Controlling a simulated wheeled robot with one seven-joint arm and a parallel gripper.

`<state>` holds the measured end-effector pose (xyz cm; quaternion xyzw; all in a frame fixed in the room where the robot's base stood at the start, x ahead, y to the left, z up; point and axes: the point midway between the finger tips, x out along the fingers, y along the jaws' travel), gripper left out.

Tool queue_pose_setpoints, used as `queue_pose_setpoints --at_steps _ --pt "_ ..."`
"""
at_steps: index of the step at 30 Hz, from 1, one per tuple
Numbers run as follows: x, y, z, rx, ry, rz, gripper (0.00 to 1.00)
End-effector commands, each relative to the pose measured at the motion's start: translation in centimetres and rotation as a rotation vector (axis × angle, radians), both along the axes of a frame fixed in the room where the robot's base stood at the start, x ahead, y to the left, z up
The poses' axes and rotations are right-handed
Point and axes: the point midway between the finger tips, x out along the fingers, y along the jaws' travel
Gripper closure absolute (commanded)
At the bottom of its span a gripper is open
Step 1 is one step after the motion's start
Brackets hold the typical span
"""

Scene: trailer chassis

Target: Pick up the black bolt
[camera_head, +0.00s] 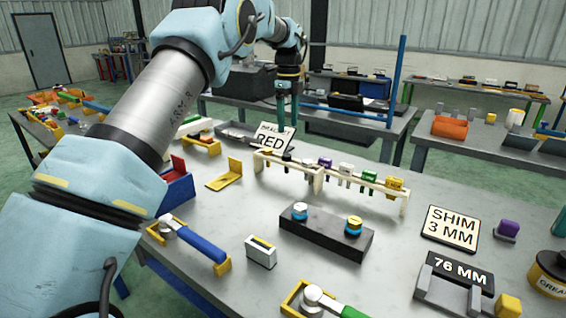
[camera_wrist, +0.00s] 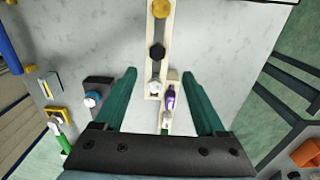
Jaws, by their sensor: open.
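The black bolt shows in the wrist view as a dark hexagonal head (camera_wrist: 156,51) standing in a pale rack (camera_wrist: 149,72). It lies between a yellow head (camera_wrist: 161,8) and a white head (camera_wrist: 155,88), slightly beyond the fingertips in the picture. In the head view the rack (camera_head: 318,180) stands on the grey table; I cannot clearly pick out the black bolt there. My gripper (camera_wrist: 159,74) is open and empty, its green fingers either side of the rack line. In the head view my gripper (camera_head: 288,108) points down above and behind the rack's left end.
A purple piece (camera_wrist: 170,97) and a green one stand by the white head. A "RED" sign (camera_head: 271,139) stands close to the rack's left end. A black block (camera_head: 325,232) with two round-topped pieces sits in front.

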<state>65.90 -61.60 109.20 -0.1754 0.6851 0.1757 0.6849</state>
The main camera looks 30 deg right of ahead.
Motion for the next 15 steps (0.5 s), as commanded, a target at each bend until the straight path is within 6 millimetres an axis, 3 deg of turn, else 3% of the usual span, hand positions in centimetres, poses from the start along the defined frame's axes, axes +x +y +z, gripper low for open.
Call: queue_pose_setpoints --at_steps 6,15 --pt "-0.1 0.1 -3.2 0.003 0.001 0.002 0.28" --pt "-0.2 0.4 -5.6 0.003 0.003 0.003 0.28"
